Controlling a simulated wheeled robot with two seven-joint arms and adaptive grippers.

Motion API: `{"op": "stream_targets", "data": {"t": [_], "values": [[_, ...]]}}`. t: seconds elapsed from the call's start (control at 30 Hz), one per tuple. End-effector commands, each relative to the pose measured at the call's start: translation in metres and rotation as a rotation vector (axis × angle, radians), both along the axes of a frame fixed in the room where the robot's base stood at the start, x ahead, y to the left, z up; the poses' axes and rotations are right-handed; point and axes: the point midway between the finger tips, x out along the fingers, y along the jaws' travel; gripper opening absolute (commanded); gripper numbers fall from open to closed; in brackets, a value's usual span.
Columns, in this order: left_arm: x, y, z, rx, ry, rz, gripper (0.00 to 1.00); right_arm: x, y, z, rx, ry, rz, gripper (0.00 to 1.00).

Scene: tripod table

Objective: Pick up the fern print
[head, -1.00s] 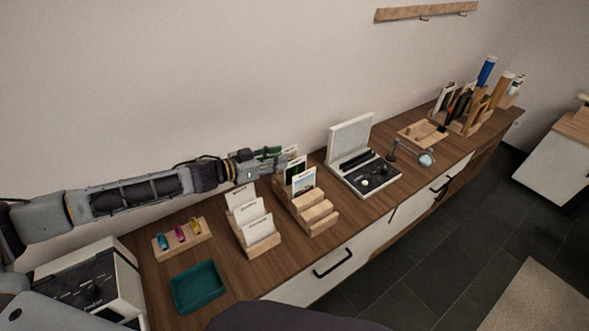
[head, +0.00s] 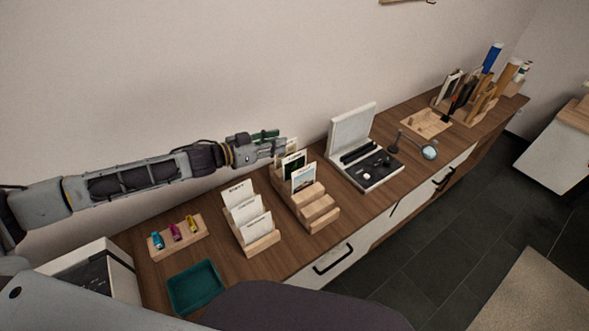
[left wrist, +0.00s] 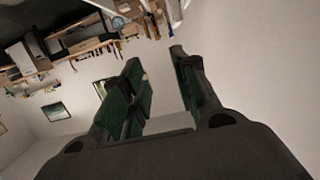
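A stepped wooden rack (head: 319,213) holds several upright prints in the middle of the counter. The front one is a landscape print (head: 304,179). Behind it stands a dark print (head: 291,164), mostly covered, and a pale card top (head: 291,145) shows at the back. I cannot tell which is the fern print. My left gripper (head: 277,147) reaches in from the left, at the back of the rack near the wall, overlapping the rear card in the picture. In the left wrist view its green-padded fingers (left wrist: 160,90) are apart with bare wall between them. My right gripper is not in view.
Left of the rack are a second card holder (head: 262,238), a teal tray (head: 195,288) and a small stand (head: 178,240) with coloured items. To the right are a white open case (head: 365,170) and a magnifier (head: 429,152). The wall is close behind.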

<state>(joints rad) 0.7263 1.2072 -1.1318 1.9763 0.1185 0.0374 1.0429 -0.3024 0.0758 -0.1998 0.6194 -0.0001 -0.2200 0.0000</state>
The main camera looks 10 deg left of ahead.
Motion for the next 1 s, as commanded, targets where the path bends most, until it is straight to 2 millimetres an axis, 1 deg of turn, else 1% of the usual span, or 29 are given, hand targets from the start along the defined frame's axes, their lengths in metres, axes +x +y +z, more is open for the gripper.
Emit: {"op": "stream_targets", "data": {"t": [0.27,0.6,1.0], "values": [[0.000,0.000,-0.012,0.000,0.002,-0.001,0.29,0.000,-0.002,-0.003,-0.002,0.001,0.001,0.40],[0.000,0.000,-0.037,-0.001,0.003,0.001,0.29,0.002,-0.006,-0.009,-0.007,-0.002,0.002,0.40],[0.000,0.000,-0.067,-0.001,0.001,0.000,0.29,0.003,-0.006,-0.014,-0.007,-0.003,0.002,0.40]]}}
